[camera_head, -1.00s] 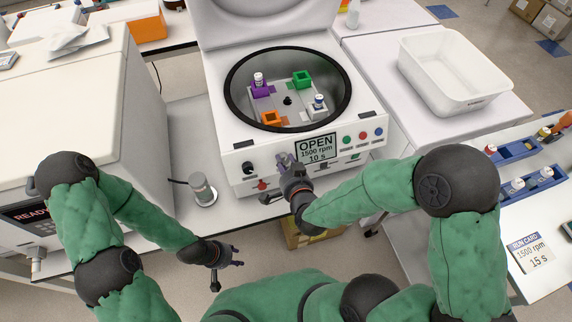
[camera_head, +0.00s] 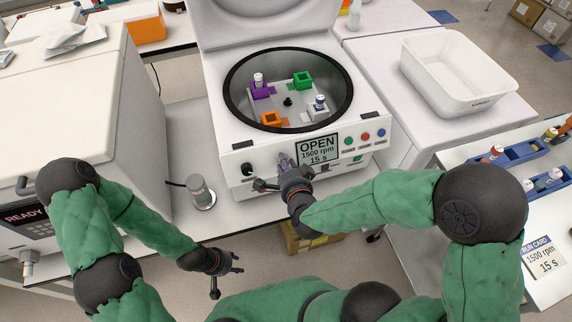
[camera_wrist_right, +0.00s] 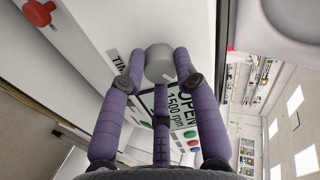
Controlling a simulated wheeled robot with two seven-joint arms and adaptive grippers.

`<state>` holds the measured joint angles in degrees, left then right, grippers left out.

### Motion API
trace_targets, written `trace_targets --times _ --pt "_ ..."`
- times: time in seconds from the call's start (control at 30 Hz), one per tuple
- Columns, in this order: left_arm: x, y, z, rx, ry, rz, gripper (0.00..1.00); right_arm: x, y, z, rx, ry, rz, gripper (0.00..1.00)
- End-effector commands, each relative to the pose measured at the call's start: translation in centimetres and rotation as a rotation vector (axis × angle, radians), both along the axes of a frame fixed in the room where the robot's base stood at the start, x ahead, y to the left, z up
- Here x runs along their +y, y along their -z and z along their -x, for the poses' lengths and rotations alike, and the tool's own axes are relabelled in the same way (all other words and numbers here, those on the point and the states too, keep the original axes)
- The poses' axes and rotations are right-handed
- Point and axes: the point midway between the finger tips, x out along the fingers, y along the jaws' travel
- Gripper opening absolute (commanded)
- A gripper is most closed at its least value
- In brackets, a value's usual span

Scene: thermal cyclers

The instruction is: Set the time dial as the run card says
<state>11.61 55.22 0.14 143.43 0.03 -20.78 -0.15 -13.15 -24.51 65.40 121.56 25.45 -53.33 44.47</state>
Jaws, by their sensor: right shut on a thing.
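The white centrifuge (camera_head: 232,145) stands at the middle with its lid raised. Its display (camera_head: 317,149) reads OPEN, 1500 rpm, 15 s. The run card (camera_head: 544,257) at the right reads 1500 rpm, 15 s. My right gripper (camera_head: 284,163) is at the front panel, left of the display. In the right wrist view its purple fingers are shut around a grey round dial (camera_wrist_right: 159,62), the time dial, beside a partly hidden label starting "TIM". My left gripper (camera_head: 238,264) hangs low in front of the bench, away from the centrifuge; its finger opening is too small to tell.
The open rotor bowl (camera_head: 288,101) holds purple, green, orange and white holders, with capped tubes in the purple and white ones. Green, red and blue buttons (camera_head: 364,135) sit right of the display. A white bin (camera_head: 450,95) stands right; a grey cylinder (camera_head: 201,192) stands left.

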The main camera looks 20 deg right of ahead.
Motion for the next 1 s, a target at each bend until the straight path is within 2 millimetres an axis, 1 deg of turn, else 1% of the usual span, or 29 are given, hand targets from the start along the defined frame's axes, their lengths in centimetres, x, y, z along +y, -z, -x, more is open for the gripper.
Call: trace_targets --times 0.03,0.37,0.4,0.47,0.5,0.83,0.93,1.0 --pt "0.0 0.0 0.0 0.000 0.000 0.000 0.40 0.2 0.4 0.3 0.012 -0.008 -0.001 0.00" --pt "0.0 0.0 0.0 0.000 0.000 0.000 0.40 0.3 0.5 0.3 0.013 -0.008 -0.002 0.00" --pt "0.0 0.0 0.0 0.000 0.000 0.000 0.40 0.3 0.5 0.3 0.013 -0.008 -0.002 0.37" --pt "0.0 0.0 0.0 0.000 0.000 0.000 0.40 0.2 0.4 0.3 0.011 -0.007 -0.002 0.54" --pt "0.0 0.0 0.0 0.000 0.000 0.000 0.40 0.2 0.4 0.3 0.010 -0.006 -0.002 0.55" --pt "0.0 0.0 0.0 0.000 0.000 0.000 0.40 0.1 0.1 0.2 0.004 -0.001 -0.003 0.55" --pt "0.0 0.0 0.0 0.000 0.000 0.000 0.40 0.1 -0.2 0.7 0.003 -0.001 -0.003 0.55" --pt "0.0 0.0 0.0 0.000 0.000 0.000 0.40 0.1 -0.5 1.4 0.001 -0.003 -0.003 0.55"
